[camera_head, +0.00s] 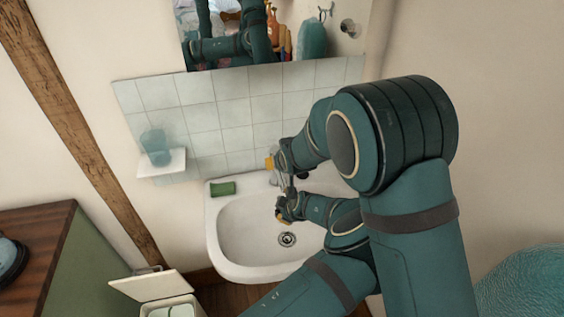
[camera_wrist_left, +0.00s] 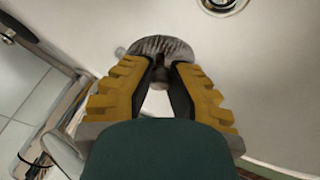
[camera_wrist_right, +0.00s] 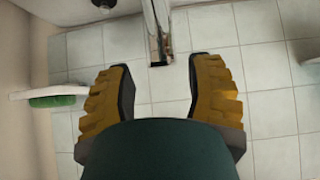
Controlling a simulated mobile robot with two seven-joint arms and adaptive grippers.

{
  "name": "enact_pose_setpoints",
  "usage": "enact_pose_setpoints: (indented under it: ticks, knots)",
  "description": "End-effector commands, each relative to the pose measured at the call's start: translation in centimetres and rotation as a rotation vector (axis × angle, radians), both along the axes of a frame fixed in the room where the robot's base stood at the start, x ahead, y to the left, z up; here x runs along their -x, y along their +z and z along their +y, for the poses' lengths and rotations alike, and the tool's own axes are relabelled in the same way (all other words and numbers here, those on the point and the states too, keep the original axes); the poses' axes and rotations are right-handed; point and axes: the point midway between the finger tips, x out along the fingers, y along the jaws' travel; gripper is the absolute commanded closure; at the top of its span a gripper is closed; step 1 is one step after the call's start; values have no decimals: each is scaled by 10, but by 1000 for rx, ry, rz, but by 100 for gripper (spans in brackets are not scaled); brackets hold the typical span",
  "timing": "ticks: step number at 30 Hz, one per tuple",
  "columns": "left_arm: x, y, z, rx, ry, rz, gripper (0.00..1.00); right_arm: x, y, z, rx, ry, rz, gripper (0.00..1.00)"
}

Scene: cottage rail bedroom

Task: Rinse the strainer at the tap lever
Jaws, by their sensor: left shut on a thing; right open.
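The strainer (camera_wrist_left: 160,45), a round grey mesh piece, is at the fingertips of my left gripper (camera_wrist_left: 162,68) in the left wrist view. That gripper is shut on it and is over the basin, also seen in the head view (camera_head: 281,213). My right gripper (camera_wrist_right: 158,82) is open and empty by the tiled wall. A chrome bar, seemingly the tap or its lever (camera_wrist_right: 157,30), shows just beyond and between its fingers; I see no contact. In the head view my right gripper (camera_head: 271,164) is at the back of the sink, and the arms hide much of the tap.
The white sink (camera_head: 225,255) has a drain (camera_head: 287,239) and a green sponge (camera_head: 222,188) on its back left rim. A blue cup (camera_head: 156,147) stands on a small wall shelf (camera_head: 160,166). A mirror (camera_head: 290,40) hangs above. An open-lidded bin (camera_head: 152,287) stands front left.

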Motion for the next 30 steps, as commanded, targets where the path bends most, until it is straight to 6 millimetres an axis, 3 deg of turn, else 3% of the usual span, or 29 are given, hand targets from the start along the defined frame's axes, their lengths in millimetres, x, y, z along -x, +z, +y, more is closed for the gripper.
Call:
enact_pose_setpoints:
  ticks: [6, 17, 21, 22, 30]
  knots:
    - [0, 0, 0, 0, 0, 0, 100, -14, -15, 4, 0, 0, 0, 47]
    - [0, 0, 0, 0, 0, 0, 100, -16, -17, 5, -1, -1, 0, 45]
    - [0, 0, 0, 0, 0, 0, 100, -16, -17, 5, -1, -1, 0, 94]
    - [0, 0, 0, 0, 0, 0, 100, -16, -17, 5, -1, -1, 0, 100]
    - [0, 0, 0, 0, 0, 0, 100, -16, -18, 5, 1, 0, 2, 100]
